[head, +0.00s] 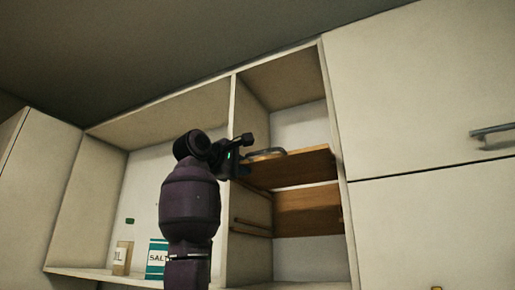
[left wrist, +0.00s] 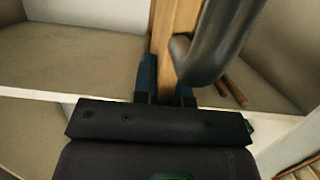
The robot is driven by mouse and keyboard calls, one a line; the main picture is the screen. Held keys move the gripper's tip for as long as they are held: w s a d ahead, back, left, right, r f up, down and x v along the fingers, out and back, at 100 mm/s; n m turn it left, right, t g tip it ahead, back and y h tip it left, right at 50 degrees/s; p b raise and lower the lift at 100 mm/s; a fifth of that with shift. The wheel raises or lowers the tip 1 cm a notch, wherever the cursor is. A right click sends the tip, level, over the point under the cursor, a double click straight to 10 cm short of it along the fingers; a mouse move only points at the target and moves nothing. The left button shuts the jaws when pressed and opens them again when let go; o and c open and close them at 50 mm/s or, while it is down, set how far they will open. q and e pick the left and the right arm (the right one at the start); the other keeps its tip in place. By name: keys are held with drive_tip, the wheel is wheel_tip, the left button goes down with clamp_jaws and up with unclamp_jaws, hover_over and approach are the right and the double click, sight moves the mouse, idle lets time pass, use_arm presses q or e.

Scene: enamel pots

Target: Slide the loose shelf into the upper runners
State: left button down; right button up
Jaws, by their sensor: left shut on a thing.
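The loose shelf (head: 295,168) is a brown wooden board inside the right open compartment of the wall cabinet, seen from below. A grey curved bar (head: 268,152) shows at its front edge and is large and dark in the left wrist view (left wrist: 215,40). My left gripper (head: 243,158) is at the shelf's front left edge, beside the upright divider. In the left wrist view, its fingers (left wrist: 166,85) are shut on the board (left wrist: 176,30). A thin wooden runner (head: 253,228) runs along the compartment's left wall, below the shelf. The upper runners cannot be made out. My right gripper is out of view.
A second wooden panel (head: 308,211) shows lower in the compartment. The divider (head: 231,140) is close to my gripper. A salt box (head: 157,258) and a brown packet (head: 122,258) stand in the left bay. Closed doors (head: 425,90) flank the right.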

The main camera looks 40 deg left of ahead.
use_arm(q)
drive_tip(key=shift+w+a+p, duration=0.3)
drive_tip(key=shift+w+p, duration=0.15)
drive_tip(key=shift+w, duration=0.5)
drive_tip(key=shift+w+a, duration=0.15)
drive_tip(key=shift+w, duration=0.25)
drive_tip(key=shift+w+a+p, duration=0.15)
drive_tip(key=shift+w+p, duration=0.35)
drive_tip(key=shift+w, duration=0.25)
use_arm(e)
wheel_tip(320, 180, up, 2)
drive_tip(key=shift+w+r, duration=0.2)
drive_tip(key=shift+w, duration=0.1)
use_arm(q)
drive_tip(key=shift+w+a, duration=0.1)
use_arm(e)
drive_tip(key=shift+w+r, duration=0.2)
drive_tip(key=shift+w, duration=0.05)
